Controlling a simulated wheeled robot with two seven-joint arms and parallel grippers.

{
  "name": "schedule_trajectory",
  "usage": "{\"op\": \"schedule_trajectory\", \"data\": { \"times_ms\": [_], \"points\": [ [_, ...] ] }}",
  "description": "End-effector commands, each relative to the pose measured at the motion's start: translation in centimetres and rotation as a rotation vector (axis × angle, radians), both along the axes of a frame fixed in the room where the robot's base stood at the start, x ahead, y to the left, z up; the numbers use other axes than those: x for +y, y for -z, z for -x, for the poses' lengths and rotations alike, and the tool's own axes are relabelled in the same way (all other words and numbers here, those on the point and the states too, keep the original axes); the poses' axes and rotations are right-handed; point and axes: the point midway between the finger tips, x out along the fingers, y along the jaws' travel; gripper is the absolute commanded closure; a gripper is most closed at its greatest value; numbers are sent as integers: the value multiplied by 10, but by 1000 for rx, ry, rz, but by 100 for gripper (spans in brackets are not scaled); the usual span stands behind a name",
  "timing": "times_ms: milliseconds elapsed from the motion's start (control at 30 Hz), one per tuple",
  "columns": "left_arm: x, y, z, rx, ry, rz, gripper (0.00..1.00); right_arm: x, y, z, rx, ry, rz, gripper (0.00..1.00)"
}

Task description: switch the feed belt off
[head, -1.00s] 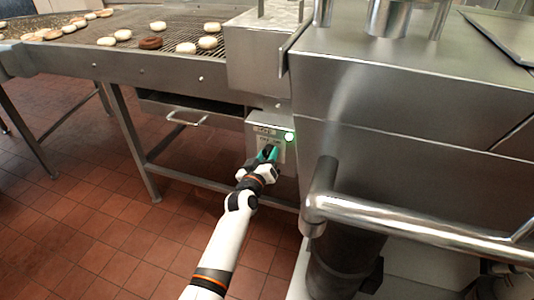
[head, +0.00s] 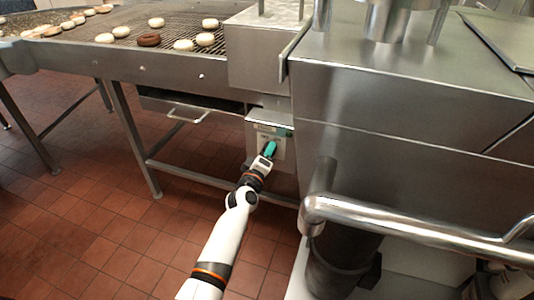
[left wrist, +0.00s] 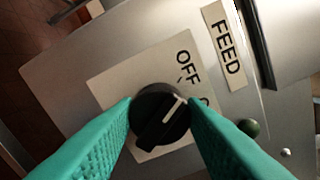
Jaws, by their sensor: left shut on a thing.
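The feed switch panel (head: 281,151) is a pale metal box under the end of the belt machine. In the left wrist view its FEED label (left wrist: 223,47) and the word OFF (left wrist: 187,67) show; a second word is mostly hidden by a finger. A round black knob (left wrist: 160,117) with a white mark sits between my teal fingertips, its mark toward the upper right; I cannot tell exactly which word it meets. My left gripper (head: 268,151) is shut on the knob. The small green lamp (left wrist: 249,128) looks dark. My right gripper is not in view.
A steel cabinet (head: 400,100) with a thick rail (head: 420,232) stands to the right of the panel. A drawer handle (head: 188,117) and table legs are on the left. Tiled floor lies open below.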

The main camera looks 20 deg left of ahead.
Motion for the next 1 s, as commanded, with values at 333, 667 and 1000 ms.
{"op": "schedule_trajectory", "data": {
  "times_ms": [333, 667, 1000],
  "points": [
    [0, 1, 0, 1, 0, 11, 85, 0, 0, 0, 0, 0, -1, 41],
    [0, 0, 0, 1, 0, 9, 41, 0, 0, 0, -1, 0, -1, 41],
    [1, 0, 15, 3, 0, 8, 41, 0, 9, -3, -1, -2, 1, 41]
  ]
}}
